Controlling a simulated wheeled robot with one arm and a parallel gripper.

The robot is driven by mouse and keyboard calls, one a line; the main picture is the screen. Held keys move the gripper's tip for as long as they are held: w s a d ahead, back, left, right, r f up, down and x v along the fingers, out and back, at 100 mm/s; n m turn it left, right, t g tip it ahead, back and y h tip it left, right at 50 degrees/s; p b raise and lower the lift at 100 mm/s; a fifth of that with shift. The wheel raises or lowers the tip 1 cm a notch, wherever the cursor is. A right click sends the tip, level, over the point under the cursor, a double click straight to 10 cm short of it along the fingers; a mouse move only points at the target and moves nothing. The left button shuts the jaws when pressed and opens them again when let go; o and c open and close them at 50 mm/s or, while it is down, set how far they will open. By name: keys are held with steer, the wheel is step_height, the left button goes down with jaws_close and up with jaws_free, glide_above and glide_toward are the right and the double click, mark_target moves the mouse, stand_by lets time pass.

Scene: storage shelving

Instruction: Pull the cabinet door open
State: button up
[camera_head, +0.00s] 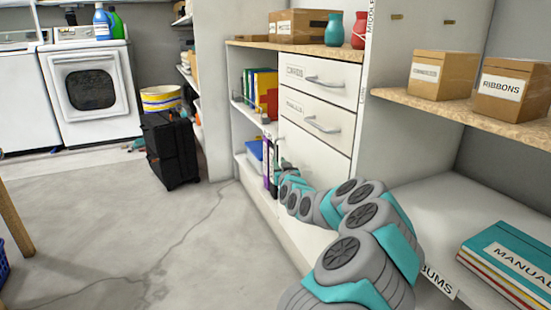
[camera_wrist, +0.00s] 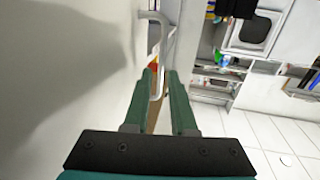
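The cabinet has a plain white lower front panel (camera_head: 312,160) below two labelled drawers, and it looks closed. My arm crosses in front of this panel in the head view and hides part of it; the gripper cannot be made out clearly there. In the wrist view my gripper (camera_wrist: 160,74) has its two green fingers apart, close beside a white front surface (camera_wrist: 60,80). A pale bar handle (camera_wrist: 158,84) shows between the fingers, near their tips. I cannot tell whether they touch it. Another handle (camera_wrist: 163,22) shows farther along the front.
The upper drawer (camera_head: 318,76) and lower drawer (camera_head: 310,118) have curved handles. Open shelves with books (camera_head: 263,90) stand left of them. A shelf with boxes (camera_head: 442,75) is at right. A black suitcase (camera_head: 171,150) stands on the floor; the floor (camera_head: 130,235) left of the cabinet is mostly clear.

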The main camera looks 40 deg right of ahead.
steer(key=shift+x, duration=3.05)
steer(key=shift+a, duration=0.1)
jaws_close()
steer(key=shift+f, duration=0.1)
